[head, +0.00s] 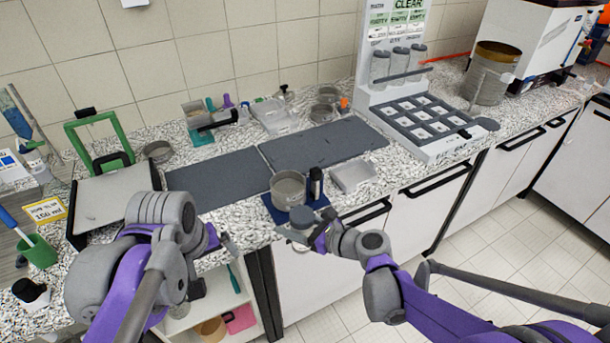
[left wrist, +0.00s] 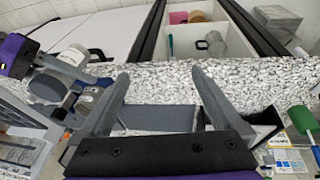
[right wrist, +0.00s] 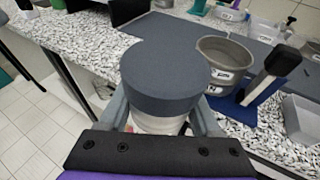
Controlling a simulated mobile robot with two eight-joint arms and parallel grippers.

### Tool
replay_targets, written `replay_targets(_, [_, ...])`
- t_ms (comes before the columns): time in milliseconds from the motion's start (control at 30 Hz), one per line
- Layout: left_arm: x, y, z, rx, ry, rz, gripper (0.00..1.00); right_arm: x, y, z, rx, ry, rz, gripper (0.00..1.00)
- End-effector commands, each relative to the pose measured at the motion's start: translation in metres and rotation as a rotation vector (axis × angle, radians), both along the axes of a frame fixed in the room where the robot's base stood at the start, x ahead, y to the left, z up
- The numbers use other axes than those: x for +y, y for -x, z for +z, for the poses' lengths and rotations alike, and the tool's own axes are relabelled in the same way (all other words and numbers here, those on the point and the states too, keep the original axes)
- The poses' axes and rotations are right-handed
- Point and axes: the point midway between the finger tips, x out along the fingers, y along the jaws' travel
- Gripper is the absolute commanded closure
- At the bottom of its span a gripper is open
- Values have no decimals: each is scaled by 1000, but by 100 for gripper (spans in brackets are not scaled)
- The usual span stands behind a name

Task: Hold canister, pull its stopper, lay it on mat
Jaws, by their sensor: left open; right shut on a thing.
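The canister (right wrist: 150,124) has a pale body and a wide dark grey stopper (right wrist: 160,75), which is seated on its top. My right gripper (head: 312,238) is shut around the canister's body, below the stopper, in front of the counter's edge. The stopper also shows in the head view (head: 302,217). My left gripper (left wrist: 160,88) is open and empty, over the counter's front edge and left of the canister. Two dark grey mats lie on the counter, a left one (head: 215,178) and a right one (head: 320,147). I cannot tell which is the task's mat.
A metal sieve pan (head: 288,188) and a black upright object (head: 315,182) stand on a blue pad (head: 272,211) just behind the canister. A clear tray (head: 352,177) is to their right. A green frame (head: 98,145) stands at left. Both grey mats look mostly bare.

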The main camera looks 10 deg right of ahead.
Motion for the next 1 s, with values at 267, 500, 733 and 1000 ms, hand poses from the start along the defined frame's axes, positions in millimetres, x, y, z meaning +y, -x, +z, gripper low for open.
replay_targets(267, [-75,-62,59,129,41,148,0,0,0,0,0,-1,0,100])
replay_targets(500, [-142,-91,89,228,38,289,0,0,0,0,0,-1,0,100])
replay_targets(733, [-190,-95,100,288,19,400,0,0,0,0,0,-1,0,100])
replay_targets(1000, [-207,-94,98,309,7,447,0,0,0,0,0,-1,0,100])
